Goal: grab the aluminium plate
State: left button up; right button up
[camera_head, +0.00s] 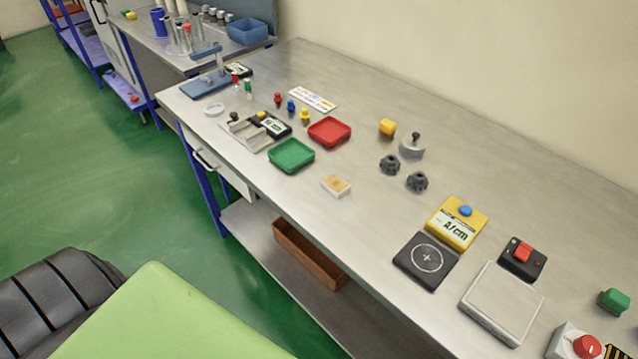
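A pale grey, square, flat metal plate (502,303) lies on the steel workbench (360,235) at the lower right, close to the front edge. It looks like the aluminium plate. It lies flat, with nothing on top of it. Neither of my grippers shows in the head view, so I cannot see whether they are open or shut.
Beside the plate are a black square pad with a circle (426,261), a yellow meter (456,222), a black box with a red switch (522,258) and a red button box (575,345). Green (291,155) and red (329,131) trays stand farther back. The bench's middle front is clear.

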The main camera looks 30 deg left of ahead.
aim_at(336, 183)
jog(key=l+u, duration=0.1)
jog(key=u, duration=0.25)
jog(key=i+l+u, duration=0.1)
jog(key=u, duration=0.25)
jog(key=l+u, duration=0.1)
jog(key=u, duration=0.25)
